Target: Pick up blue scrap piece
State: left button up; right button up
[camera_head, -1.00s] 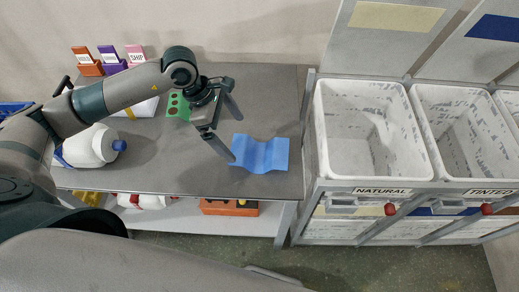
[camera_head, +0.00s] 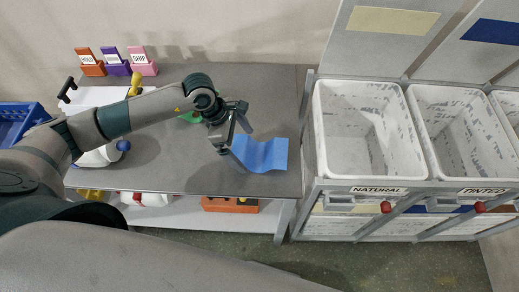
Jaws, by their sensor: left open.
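The blue scrap piece (camera_head: 265,155) is a wavy, corrugated sheet lying on the right part of the grey table (camera_head: 200,172). My left gripper (camera_head: 238,138) is open, with its fingers pointing down to the right. One finger overlaps the scrap's upper left edge in the head view; I cannot tell whether it touches. The gripper holds nothing that shows. My right gripper is not in view.
White bins labelled NATURAL (camera_head: 322,135) and TINTED (camera_head: 418,135) stand right of the table. Orange, purple and pink holders (camera_head: 142,68) stand at the back left. A white bottle (camera_head: 97,156) and a green piece (camera_head: 190,118) are partly hidden by my arm.

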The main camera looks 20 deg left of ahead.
aim_at(257, 157)
pick_arm(q)
jog(key=shift+p+x, duration=0.3)
jog(key=shift+x, duration=1.05)
jog(key=shift+c, duration=0.3)
jog(key=c, duration=0.9)
